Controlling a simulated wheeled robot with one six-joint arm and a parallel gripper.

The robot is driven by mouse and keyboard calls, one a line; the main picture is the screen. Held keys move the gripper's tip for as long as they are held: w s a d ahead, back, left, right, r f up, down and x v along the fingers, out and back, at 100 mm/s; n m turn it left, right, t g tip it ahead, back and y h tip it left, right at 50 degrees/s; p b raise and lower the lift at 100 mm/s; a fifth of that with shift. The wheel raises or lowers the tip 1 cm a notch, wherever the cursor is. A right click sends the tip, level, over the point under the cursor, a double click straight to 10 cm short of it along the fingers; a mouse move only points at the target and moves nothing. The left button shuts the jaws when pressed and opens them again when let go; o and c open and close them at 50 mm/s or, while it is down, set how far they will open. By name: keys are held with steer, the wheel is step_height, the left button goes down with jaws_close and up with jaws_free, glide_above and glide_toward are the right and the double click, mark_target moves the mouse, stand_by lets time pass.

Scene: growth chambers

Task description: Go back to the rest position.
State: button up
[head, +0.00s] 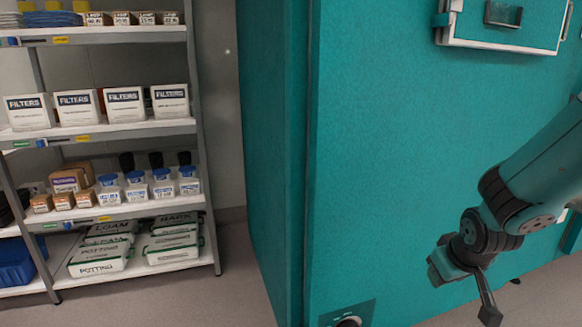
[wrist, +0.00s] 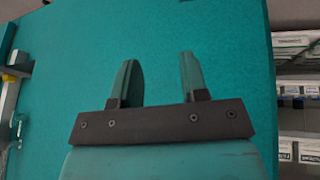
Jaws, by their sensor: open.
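My gripper (wrist: 158,78) is open, with its two fingers apart and nothing between them in the wrist view. Behind the fingers is the flat teal wall of a growth chamber (wrist: 225,40). In the head view my arm reaches in from the right edge, and the gripper end (head: 488,312) hangs low in front of the teal chamber (head: 400,150). The fingers are only partly clear there. I cannot tell the exact gap between the gripper and the wall.
A shelf rack (head: 205,190) stands at the left with filter boxes (head: 124,105), bottles and potting bags (head: 100,260). A framed panel (head: 500,45) is on the chamber's upper right, and a dark round knob (head: 349,321) is low on it. Grey floor (head: 240,280) lies between rack and chamber.

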steer(key=s+a+r+m+g+y, duration=0.1)
steer(key=s+r+m+g, duration=0.3)
steer(key=s, duration=0.9)
steer(key=s+a+r+n+g+y, duration=0.1)
steer(key=s+a+r+n+y, duration=0.1)
steer(key=s+a+r+n, duration=0.4)
steer(key=s+a+r+n+y, duration=0.25)
steer(key=s+a, duration=0.25)
steer(key=a, duration=0.4)
step_height(320, 180, up, 25)
steer(key=p, duration=2.5)
steer(key=shift+w+r, duration=0.15)
steer(key=shift+w, duration=0.1)
steer(key=shift+d, duration=0.2)
